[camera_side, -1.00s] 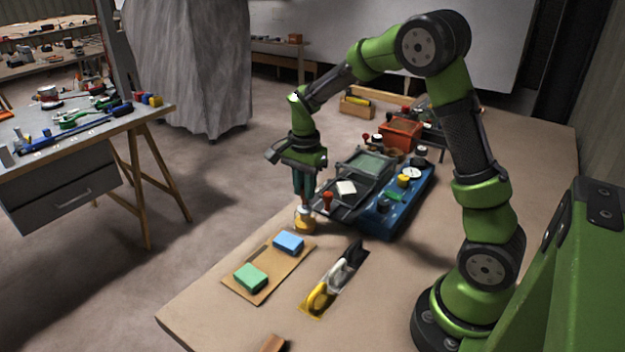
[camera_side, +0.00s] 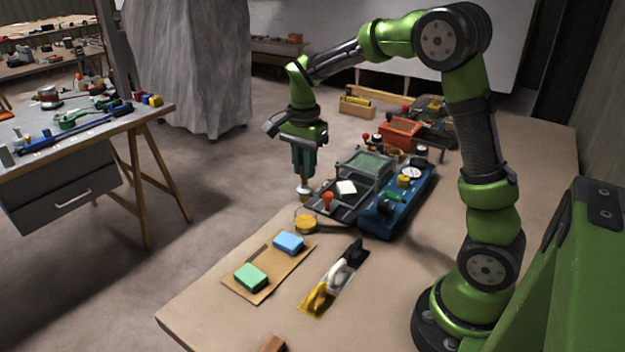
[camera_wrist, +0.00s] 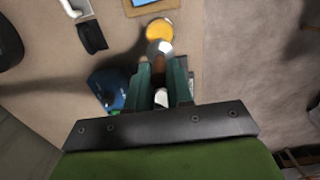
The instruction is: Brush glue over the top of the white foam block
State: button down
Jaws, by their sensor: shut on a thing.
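My gripper (camera_side: 303,168) is shut on a brush (camera_side: 304,190) that hangs down, its pale lower end just above the yellow glue pot (camera_side: 305,223). In the wrist view, the brush (camera_wrist: 158,50) shows between the fingers (camera_wrist: 161,82) as a brown handle with a silvery end, and the pot (camera_wrist: 159,28) lies just beyond it. A small white block (camera_side: 346,188), which looks like the foam block, lies flat on the tray part of the blue unit, right of the brush. I cannot make out any glue on its top.
The blue unit (camera_side: 408,205) stands right of the pot, with a red-topped knob (camera_side: 328,199) near the brush. A green sponge (camera_side: 250,277) and a blue sponge (camera_side: 288,241) lie on a brown board in front.

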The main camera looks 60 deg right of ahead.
dwell(0.3)
jog(key=r, duration=0.2)
jog(key=d+r, duration=0.1)
jog(key=r, duration=0.2)
jog(key=s+d+m, duration=0.3)
jog(key=d+m, duration=0.6)
jog(key=d, duration=0.5)
notch_tip(320, 180, down, 10)
jog(key=shift+s+d+r, duration=0.25)
jog(key=shift+f, duration=0.25)
dwell(0.8)
jog(key=shift+d, duration=0.1)
jog(key=shift+w+d, duration=0.45)
jog(key=shift+w, duration=0.1)
jog(key=shift+d, duration=0.1)
